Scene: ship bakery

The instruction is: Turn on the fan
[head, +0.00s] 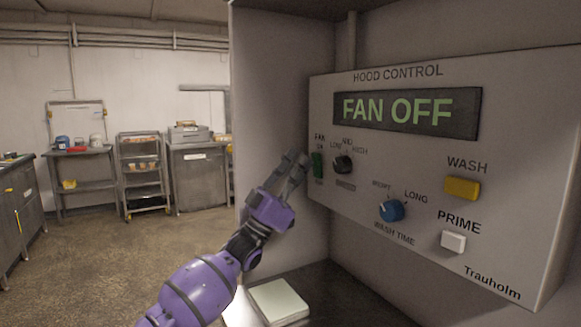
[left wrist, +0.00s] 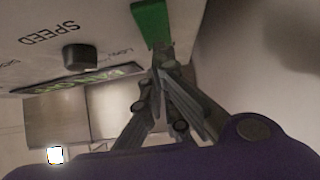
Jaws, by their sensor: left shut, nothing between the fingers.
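The hood control panel (head: 340,220) is on the right in the head view, and its display (head: 408,110) reads FAN OFF. The green fan switch (head: 317,166) sits at the panel's left edge, beside the black speed knob (head: 343,164). My left gripper (head: 298,160) is shut and empty, with its tips close to the green switch. In the left wrist view the switch (left wrist: 152,22) is just above the fingertips (left wrist: 163,58). I cannot tell whether they touch it. The speed knob (left wrist: 80,57) is to the left there. My right gripper is not in view.
The panel also has a blue wash time knob (head: 391,210), a yellow wash button (head: 462,188) and a white prime button (head: 453,241). A pale flat block (head: 278,302) lies on the dark surface below. Open floor and steel tables are at the left.

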